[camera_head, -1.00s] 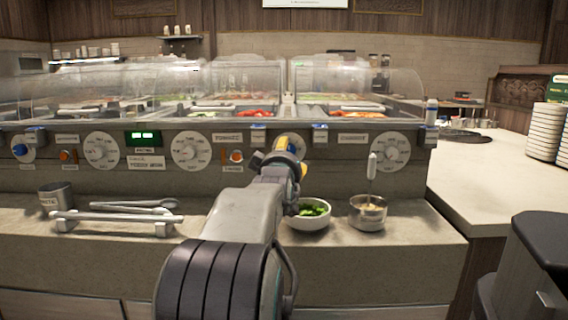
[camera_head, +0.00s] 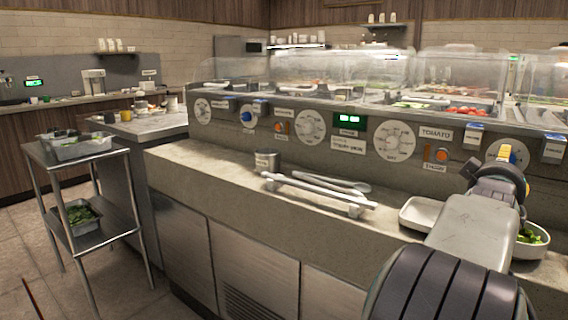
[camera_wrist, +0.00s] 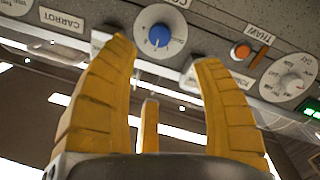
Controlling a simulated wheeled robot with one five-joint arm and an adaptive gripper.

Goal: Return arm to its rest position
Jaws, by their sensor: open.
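My arm reaches forward over the stone counter ledge (camera_head: 240,178) at the lower right of the head view. My gripper (camera_wrist: 165,55) shows in the wrist view with its yellow fingers spread apart and nothing between them. The fingers point toward the control panel of the sauce-well counter, near a blue knob (camera_wrist: 159,36) and the CARROT label (camera_wrist: 62,20). In the head view the gripper end (camera_head: 505,175) is small, and its fingertips are hard to make out.
A white bowl with greens (camera_head: 533,240) and a white tray (camera_head: 420,214) sit beside my arm. Tongs on a rack (camera_head: 318,190) and a metal cup (camera_head: 267,160) stand on the ledge. A steel cart (camera_head: 75,155) stands at left, with open floor around it.

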